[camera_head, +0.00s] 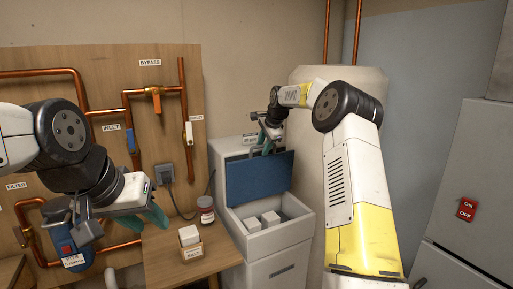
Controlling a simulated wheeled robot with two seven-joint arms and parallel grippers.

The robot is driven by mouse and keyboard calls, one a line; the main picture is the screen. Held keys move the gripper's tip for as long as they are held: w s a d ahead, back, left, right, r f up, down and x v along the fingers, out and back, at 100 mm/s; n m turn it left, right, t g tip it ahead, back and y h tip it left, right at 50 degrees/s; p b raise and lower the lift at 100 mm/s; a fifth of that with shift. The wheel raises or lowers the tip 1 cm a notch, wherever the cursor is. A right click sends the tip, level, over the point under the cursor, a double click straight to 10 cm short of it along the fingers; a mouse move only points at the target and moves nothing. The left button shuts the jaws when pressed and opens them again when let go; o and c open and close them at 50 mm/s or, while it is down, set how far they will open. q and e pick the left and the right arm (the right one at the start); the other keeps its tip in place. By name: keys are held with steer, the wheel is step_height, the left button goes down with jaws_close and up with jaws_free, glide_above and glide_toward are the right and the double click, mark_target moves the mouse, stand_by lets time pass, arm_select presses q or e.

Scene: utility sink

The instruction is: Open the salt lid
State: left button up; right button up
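The blue salt lid (259,180) stands raised, leaning back, at the rear of the white cabinet (272,262). The salt compartment (262,229) below it is uncovered, with several white blocks inside. My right gripper (267,144) is at the lid's top edge, its teal fingers pointing down; its arm comes over from the right. The fingers are too small to tell whether they hold the lid. My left gripper (150,215) is at the left, in front of the pipe board, away from the lid; its finger gap is not clear.
A wooden table (165,262) stands left of the cabinet, with a salt box (192,252) and a red-and-white jar (206,212) on it. Copper pipes with a blue filter (66,247) run on the board. A tall tank (310,150) stands behind the cabinet; a grey cabinet (475,150) is at right.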

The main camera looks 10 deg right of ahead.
steer(key=v, duration=0.7)
steer(key=shift+r, duration=0.15)
steer(key=s+a+r+n, duration=0.2)
steer(key=s+r+n, duration=0.15)
steer(key=s, duration=0.75)
steer(key=s+a+r+n, duration=0.1)
steer(key=s+r+n, duration=0.25)
steer(key=s, duration=0.75)
steer(key=s+f+n, duration=0.3)
steer(key=s+f, duration=0.1)
steer(key=s, duration=0.8)
steer(key=s+f+n, duration=0.4)
steer(key=s+f, duration=0.1)
steer(key=s, duration=0.8)
steer(key=shift+n, duration=0.3)
